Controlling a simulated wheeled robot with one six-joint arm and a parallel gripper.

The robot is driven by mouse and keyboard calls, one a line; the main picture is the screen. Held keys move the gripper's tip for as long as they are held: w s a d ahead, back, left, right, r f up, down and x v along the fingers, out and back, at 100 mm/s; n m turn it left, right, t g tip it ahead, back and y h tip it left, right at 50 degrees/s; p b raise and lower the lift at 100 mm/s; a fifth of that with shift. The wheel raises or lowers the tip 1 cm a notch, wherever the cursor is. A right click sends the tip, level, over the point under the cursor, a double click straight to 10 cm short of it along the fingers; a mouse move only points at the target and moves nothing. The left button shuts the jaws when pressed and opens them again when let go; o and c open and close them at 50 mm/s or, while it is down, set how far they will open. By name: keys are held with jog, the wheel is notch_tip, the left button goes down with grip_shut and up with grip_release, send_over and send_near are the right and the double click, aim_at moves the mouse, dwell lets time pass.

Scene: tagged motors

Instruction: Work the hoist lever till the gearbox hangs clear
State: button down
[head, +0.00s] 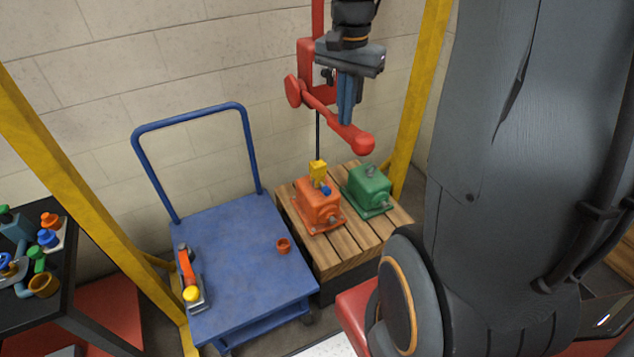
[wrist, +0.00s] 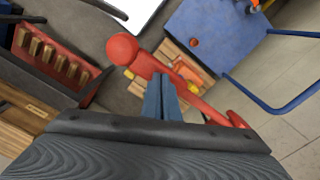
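The red hoist lever (head: 320,106) slopes down to the right to a round knob, in front of the red hoist post. In the wrist view the lever (wrist: 204,105) runs diagonally past my fingertips. My gripper (head: 346,121) points down with its blue-grey fingers close together, shut, overlapping the lever short of its knob. The fingers (wrist: 160,80) look to be against the lever; exact contact is unclear. The orange gearbox (head: 317,205) sits on the wooden pallet (head: 345,250), with a yellow hook block (head: 318,171) at its top below a thin dark line. No gap shows under it.
A green gearbox (head: 368,191) stands right beside the orange one. A blue trolley (head: 233,250) to the left carries an orange-handled tool (head: 187,268) and a small orange cup (head: 284,246). Yellow frame posts (head: 415,100) flank the area. A dark table (head: 75,270) holds small parts.

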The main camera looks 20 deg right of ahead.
jog(key=shift+s+f+b, duration=0.25)
jog(key=shift+f+b, duration=0.1)
jog(key=shift+f, duration=0.9)
jog(key=shift+f, duration=0.15)
jog(key=shift+f+b, duration=1.35)
jog(key=shift+f, duration=1.2)
jog(key=shift+w+f, duration=0.1)
jog(key=r+p, duration=0.2)
jog(key=r, duration=0.2)
jog(key=r+p, duration=0.3)
jog(key=r, duration=0.1)
jog(key=w+r+p, duration=0.1)
jog(key=r+p, duration=0.1)
jog(key=r, duration=0.3)
jog(key=shift+p, duration=0.4)
jog(key=shift+r, duration=0.35)
